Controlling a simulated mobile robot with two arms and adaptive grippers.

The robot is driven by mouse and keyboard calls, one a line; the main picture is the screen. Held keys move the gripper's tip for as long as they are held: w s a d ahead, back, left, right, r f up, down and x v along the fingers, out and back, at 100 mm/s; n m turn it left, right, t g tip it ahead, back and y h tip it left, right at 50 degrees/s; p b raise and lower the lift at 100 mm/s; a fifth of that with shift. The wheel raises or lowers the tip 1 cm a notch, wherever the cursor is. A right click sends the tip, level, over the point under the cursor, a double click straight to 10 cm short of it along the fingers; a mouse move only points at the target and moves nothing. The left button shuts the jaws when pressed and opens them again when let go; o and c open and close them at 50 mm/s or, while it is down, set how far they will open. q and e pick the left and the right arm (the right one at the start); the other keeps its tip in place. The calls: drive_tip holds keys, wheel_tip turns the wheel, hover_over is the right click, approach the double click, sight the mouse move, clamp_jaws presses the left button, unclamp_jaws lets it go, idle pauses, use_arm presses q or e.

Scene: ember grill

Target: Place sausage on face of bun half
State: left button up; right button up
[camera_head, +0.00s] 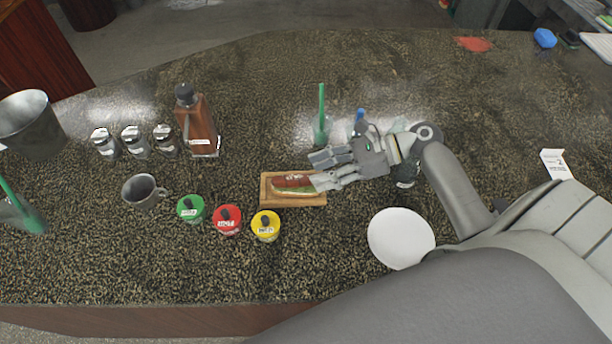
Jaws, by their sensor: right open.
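A wooden board (283,201) lies on the dark speckled counter near the middle of the view. On it a bun half (284,192) lies with a reddish-brown sausage (292,180) on top of it, lengthwise along the bun. Some green shows at the right end of the bun. My right gripper (313,172) reaches in from the right, its fingers apart at the right end of the board, and covers that end in part. Whether a finger touches the sausage or bun is too small to tell. My left gripper does not show.
Green, red (228,220) and yellow (265,226) lidded jars stand front-left of the board. A white plate (400,238) lies right of it. A brown bottle (198,124), a metal mug (143,190) and shakers stand left. A glass with a green straw (321,128) stands behind.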

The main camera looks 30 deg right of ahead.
drive_tip(key=v, duration=0.2)
drive_tip(key=shift+s+d+r, duration=0.15)
drive_tip(key=shift+r, duration=0.05)
drive_tip(key=shift+d+r, duration=0.1)
drive_tip(key=shift+r, duration=0.15)
